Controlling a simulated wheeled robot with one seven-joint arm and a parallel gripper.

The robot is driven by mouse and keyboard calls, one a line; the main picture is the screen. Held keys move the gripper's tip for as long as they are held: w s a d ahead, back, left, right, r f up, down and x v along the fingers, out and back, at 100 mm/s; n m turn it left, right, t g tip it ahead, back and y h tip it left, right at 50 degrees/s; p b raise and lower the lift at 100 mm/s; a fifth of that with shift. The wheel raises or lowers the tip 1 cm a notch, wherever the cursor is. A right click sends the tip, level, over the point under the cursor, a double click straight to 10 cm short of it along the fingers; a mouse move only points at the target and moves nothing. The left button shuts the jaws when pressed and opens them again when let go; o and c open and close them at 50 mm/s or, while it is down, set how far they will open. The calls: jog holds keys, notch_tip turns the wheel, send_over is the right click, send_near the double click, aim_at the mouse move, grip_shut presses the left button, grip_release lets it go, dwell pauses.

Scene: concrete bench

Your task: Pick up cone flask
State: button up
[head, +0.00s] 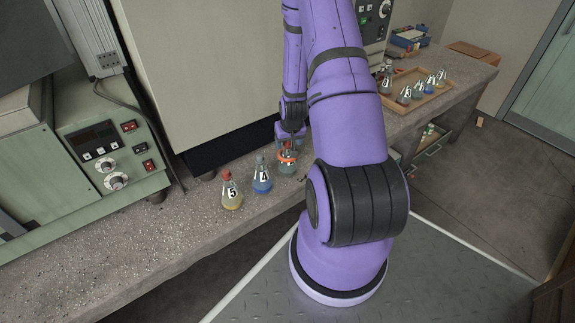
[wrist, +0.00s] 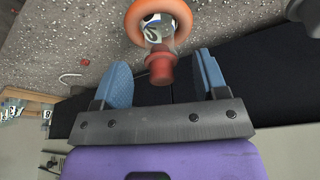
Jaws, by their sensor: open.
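A cone flask (head: 287,168) with teal liquid and an orange ring (head: 287,155) around it stands on the bench under my gripper (head: 290,138). In the wrist view its red stopper (wrist: 160,68) points toward my gripper (wrist: 163,72), and the orange ring (wrist: 135,25) circles the flask. The two blue fingers are apart, one on each side of the stopper, with gaps on both sides. Beside it stand a blue cone flask (head: 262,180) labelled 4 and a yellow cone flask (head: 231,194) with a red stopper, labelled 5.
A wooden tray (head: 420,103) with several labelled flasks lies at the bench's right end, near a blue box (head: 409,38). A green control unit (head: 108,152) stands at the left, and a large pale cabinet (head: 205,65) behind the flasks. Bare bench (head: 120,240) lies at the front left.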

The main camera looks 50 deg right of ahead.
jog(key=shift+x, duration=1.85)
jog(key=shift+w+d, duration=0.1)
jog(key=shift+w, duration=0.05)
jog(key=shift+r, duration=0.1)
grip_shut()
